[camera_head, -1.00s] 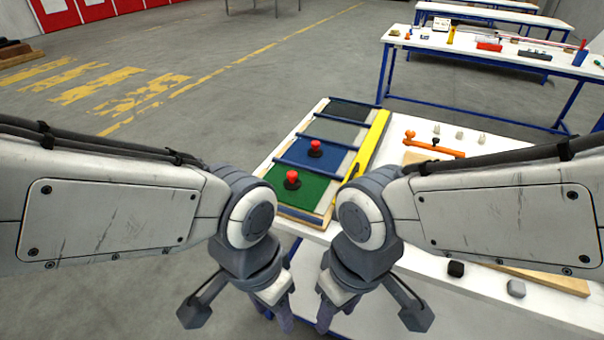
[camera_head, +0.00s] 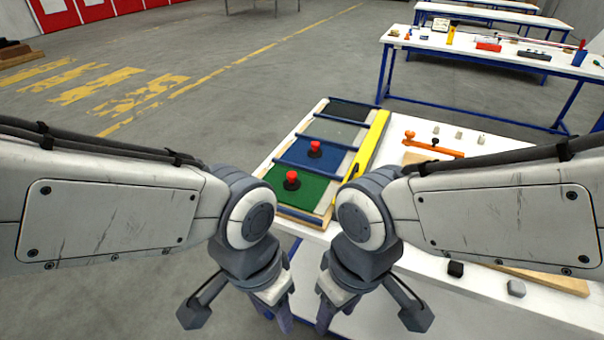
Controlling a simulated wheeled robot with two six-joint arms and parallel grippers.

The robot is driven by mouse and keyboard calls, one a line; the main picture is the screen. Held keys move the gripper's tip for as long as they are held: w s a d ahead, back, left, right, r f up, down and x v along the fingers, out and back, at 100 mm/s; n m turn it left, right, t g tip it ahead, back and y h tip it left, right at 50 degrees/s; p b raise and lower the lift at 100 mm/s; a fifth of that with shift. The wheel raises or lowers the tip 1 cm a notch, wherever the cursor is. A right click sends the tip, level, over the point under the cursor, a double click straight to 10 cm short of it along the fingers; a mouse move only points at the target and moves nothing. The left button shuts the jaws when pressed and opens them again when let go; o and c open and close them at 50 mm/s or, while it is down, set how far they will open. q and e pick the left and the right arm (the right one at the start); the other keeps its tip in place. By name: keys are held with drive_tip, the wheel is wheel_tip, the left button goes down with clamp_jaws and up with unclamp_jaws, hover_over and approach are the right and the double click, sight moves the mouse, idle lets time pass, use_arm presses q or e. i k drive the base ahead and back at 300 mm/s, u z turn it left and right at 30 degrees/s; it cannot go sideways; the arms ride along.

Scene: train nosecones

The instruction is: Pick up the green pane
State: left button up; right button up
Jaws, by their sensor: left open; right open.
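The green pane (camera_head: 312,188) lies in the nearest compartment of a wooden rack (camera_head: 324,217) on the white table. A red knob (camera_head: 292,178) on a dark base stands up from it. A blue pane (camera_head: 330,156) with its own red knob lies in the compartment behind. My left gripper (camera_head: 284,325) and my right gripper (camera_head: 324,325) hang side by side low in the picture, nearer to me than the rack. Both are open and empty, apart from the green pane. My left arm hides part of the rack's near left corner.
A yellow level-like bar (camera_head: 372,142) lies along the rack's right side. An orange tool (camera_head: 432,147) and small pale pieces lie farther right. A black block (camera_head: 455,268) and a grey block (camera_head: 516,288) lie on the near right tabletop (camera_head: 420,275).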

sight(303, 190)
drive_tip(key=u, duration=0.5)
drive_tip(key=k, duration=1.2)
drive_tip(key=z, duration=0.6)
drive_tip(key=i, duration=1.45)
drive_tip(key=u, duration=0.75)
drive_tip(key=i, duration=0.4)
drive_tip(key=u, duration=0.55)
